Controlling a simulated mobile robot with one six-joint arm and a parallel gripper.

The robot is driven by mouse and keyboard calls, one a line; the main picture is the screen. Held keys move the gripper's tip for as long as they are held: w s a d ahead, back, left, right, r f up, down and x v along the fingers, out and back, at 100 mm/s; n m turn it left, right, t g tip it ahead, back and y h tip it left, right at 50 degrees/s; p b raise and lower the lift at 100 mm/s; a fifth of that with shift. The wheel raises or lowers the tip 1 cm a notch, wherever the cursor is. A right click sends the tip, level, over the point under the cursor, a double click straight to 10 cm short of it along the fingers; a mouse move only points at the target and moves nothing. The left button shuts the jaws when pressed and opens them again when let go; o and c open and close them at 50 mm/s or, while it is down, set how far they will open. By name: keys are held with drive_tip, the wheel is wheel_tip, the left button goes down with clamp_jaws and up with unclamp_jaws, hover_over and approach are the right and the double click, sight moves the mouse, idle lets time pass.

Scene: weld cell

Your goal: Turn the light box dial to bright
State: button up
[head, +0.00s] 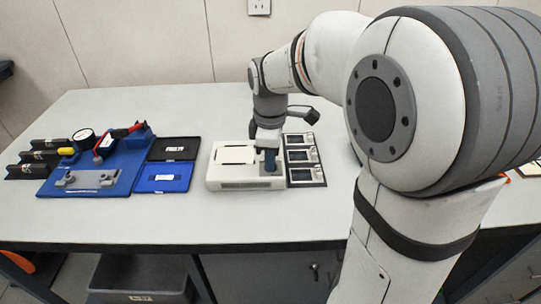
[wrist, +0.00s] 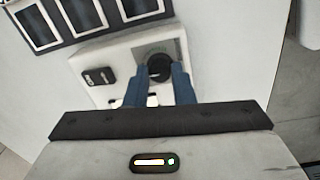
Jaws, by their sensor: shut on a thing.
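The light box (head: 246,184) is a low white box on the table, with a pale panel on its top. In the wrist view its white casing (wrist: 118,57) shows a round black dial (wrist: 159,66) on a grey-green patch and a black rocker switch (wrist: 98,77). My gripper (wrist: 160,72) has blue fingers on either side of the dial, shut on it. In the head view my gripper (head: 270,160) points down onto the right part of the box, and the fingers hide the dial there. I cannot read the dial's setting.
A black frame with several small panels (head: 304,160) stands close to the box's right side. Left of it are a blue and black open case (head: 162,177) and a blue fixture board (head: 118,180) with a gauge. The table front (head: 150,225) is clear.

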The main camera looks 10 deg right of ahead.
drive_tip(key=shift+m, duration=0.4)
clamp_jaws()
drive_tip(key=m+p, duration=0.1)
drive_tip(key=m, duration=0.2)
drive_tip(key=shift+r+m, duration=0.1)
drive_tip(key=shift+m, duration=0.3)
drive_tip(key=m+p, duration=0.1)
drive_tip(key=m, duration=0.4)
drive_tip(key=shift+p, duration=0.4)
drive_tip(key=m+p, duration=0.1)
drive_tip(key=m, duration=0.4)
drive_tip(key=shift+m, duration=0.4)
drive_tip(key=m, duration=0.4)
drive_tip(key=shift+w+g+p, duration=0.1)
drive_tip(key=shift+g+p, duration=0.2)
drive_tip(key=shift+m, duration=0.3)
drive_tip(key=o, duration=0.9)
unclamp_jaws()
